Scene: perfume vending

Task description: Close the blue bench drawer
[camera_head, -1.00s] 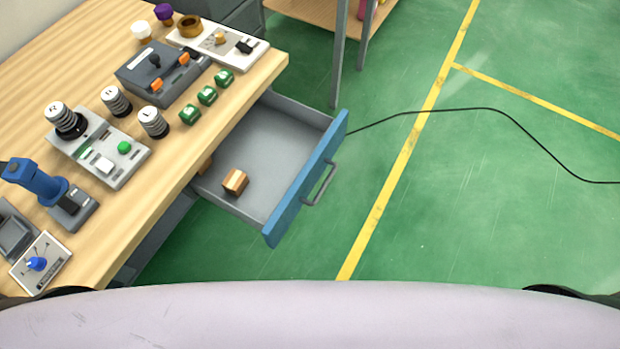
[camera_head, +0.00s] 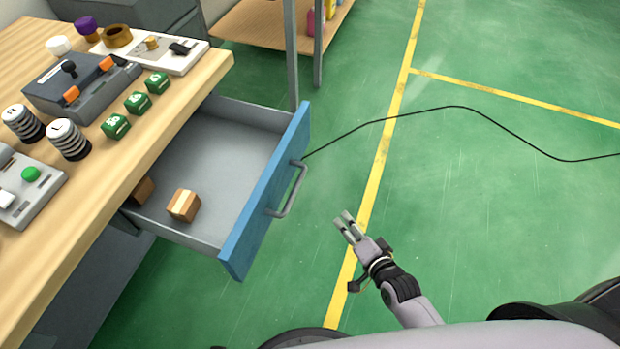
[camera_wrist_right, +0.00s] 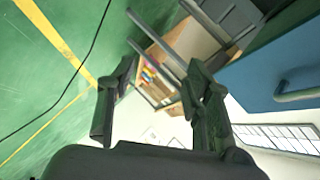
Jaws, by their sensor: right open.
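The blue-fronted bench drawer (camera_head: 262,205) is pulled well out from under the wooden bench. Its grey handle (camera_head: 289,190) is on the outer face. A small brown box (camera_head: 184,205) lies inside the drawer, and another brown item is partly hidden by the bench edge. My right gripper (camera_head: 344,222) is open and empty, to the right of the handle and apart from it. In the right wrist view its two fingers (camera_wrist_right: 158,100) are spread, with the blue drawer front (camera_wrist_right: 262,75) and handle (camera_wrist_right: 300,95) at the right. My left gripper is not in view.
The wooden bench (camera_head: 215,68) carries a control box (camera_head: 82,88), several green blocks (camera_head: 138,103) and striped cylinders. A shelf with grey legs (camera_head: 291,50) stands behind the drawer. A black cable (camera_head: 440,108) lies on the green floor. The floor right of the drawer is mostly clear.

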